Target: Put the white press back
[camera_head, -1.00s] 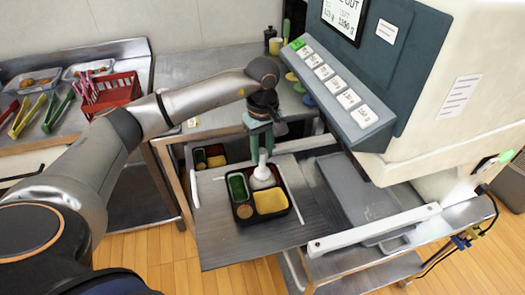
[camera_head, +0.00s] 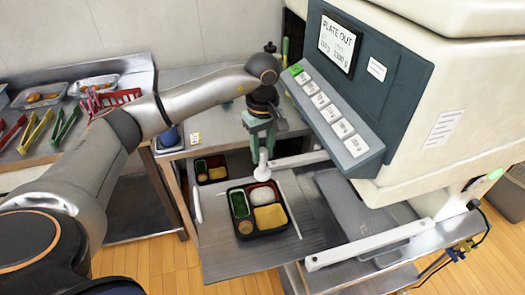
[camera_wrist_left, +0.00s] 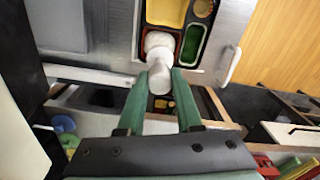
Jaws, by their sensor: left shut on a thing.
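My left gripper (camera_head: 261,140) points down behind the black bento tray (camera_head: 285,226). It is shut on the white press (camera_head: 262,171) by its handle, and the round foot hangs below the fingers. In the left wrist view the green fingers (camera_wrist_left: 158,100) close on the white press (camera_wrist_left: 157,72). The press appears raised, just beyond the tray's back edge and clear of the white rice (camera_head: 262,196). The tray also holds yellow, green and brown food. My right gripper is not in view.
The tray sits on a metal shelf (camera_head: 225,255) below the machine with its row of buttons (camera_head: 336,120). A second filled tray (camera_head: 211,169) lies lower behind.

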